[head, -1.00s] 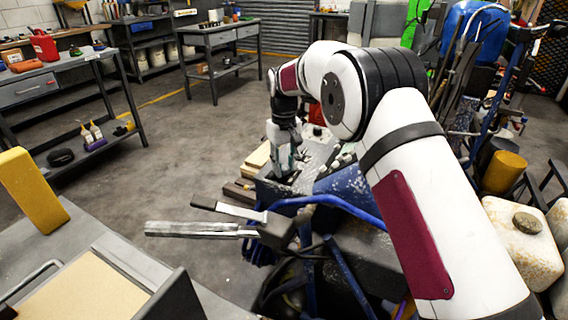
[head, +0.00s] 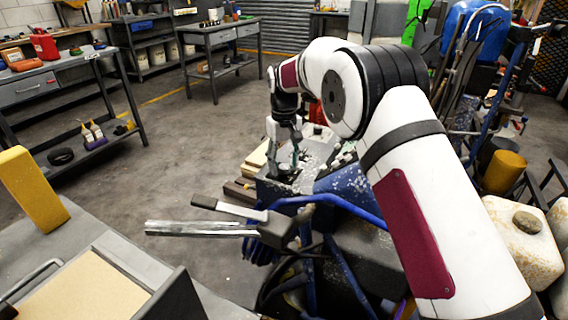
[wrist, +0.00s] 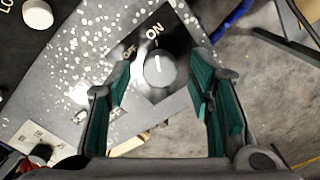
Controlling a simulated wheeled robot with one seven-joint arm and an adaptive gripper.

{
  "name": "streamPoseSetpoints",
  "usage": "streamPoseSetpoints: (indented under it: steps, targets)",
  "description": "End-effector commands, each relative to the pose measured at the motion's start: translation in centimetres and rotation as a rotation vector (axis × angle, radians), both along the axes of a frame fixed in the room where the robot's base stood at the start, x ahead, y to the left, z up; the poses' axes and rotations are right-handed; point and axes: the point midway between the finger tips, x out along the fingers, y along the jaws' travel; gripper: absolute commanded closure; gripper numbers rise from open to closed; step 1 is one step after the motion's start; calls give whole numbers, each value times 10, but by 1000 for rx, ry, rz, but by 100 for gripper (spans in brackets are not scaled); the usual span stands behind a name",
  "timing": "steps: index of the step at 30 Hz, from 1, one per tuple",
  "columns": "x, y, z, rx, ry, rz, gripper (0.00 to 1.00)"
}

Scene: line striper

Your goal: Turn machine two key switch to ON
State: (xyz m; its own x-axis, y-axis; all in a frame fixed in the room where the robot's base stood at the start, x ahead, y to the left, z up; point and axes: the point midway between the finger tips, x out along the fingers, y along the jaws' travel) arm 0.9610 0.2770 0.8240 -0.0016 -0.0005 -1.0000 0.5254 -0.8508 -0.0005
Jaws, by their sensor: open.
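The key switch (wrist: 160,72) is a round grey knob with a white line on a dark plate in the wrist view. "ON" stands above it and "OFF" at its upper left. The white line is nearly upright in the picture and points roughly toward ON. My gripper (wrist: 160,78) is open, with one green-padded finger on each side of the knob and visible gaps to it. I cannot tell how far the fingertips are above the plate. In the head view my gripper (head: 288,163) is over the speckled machine panel (head: 318,152); the switch cannot be made out there.
A white knob (wrist: 38,13) is on the panel at upper left in the wrist view. In the head view, a lever with a metal bar (head: 195,228) and blue tubing (head: 340,205) stand before the panel. A stained white container (head: 519,238) is at right. Open floor lies left.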

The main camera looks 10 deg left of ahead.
Motion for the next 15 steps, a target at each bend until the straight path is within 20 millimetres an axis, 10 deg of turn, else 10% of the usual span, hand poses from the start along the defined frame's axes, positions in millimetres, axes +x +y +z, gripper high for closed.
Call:
streamPoseSetpoints:
  steps: [15]
  targets:
    - [1,1,94,2,-3,-1,52]
